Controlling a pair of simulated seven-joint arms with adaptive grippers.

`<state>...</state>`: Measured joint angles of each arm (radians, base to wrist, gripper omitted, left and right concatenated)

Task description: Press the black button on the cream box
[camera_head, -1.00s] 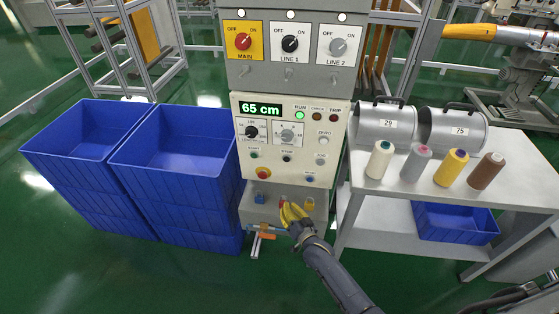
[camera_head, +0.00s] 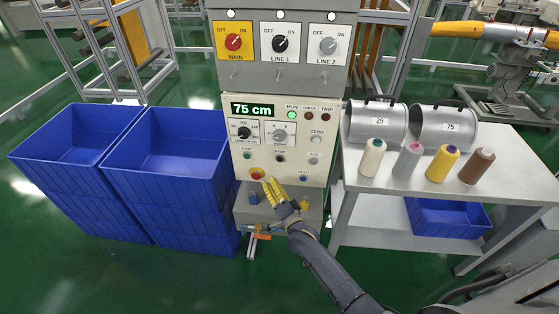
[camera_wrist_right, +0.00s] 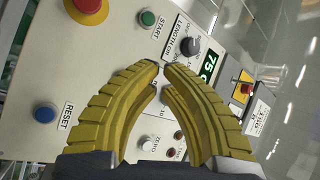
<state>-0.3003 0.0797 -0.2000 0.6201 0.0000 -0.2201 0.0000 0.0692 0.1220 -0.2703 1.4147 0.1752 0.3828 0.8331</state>
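The cream box (camera_head: 236,174) faces me with a lit display reading 75 cm. Its small black button (camera_head: 280,157) sits under the STOP label, right of the green START button (camera_head: 247,155). My right gripper (camera_head: 268,180) has yellow fingers and is in front of the lower panel, its tips below the black button in the head view. In the right wrist view its fingertips (camera_wrist_right: 160,66) nearly meet, with nothing between them, and the black button is not visible there, likely behind the fingers. I cannot tell whether the tips touch the panel. My left gripper is not in view.
A red knob (camera_head: 257,173) on yellow and a blue RESET button (camera_wrist_right: 45,112) are close to the fingers. A grey switch box (camera_head: 280,72) is above. Blue crates (camera_head: 165,175) stand left; a table (camera_head: 345,200) with thread cones stands right.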

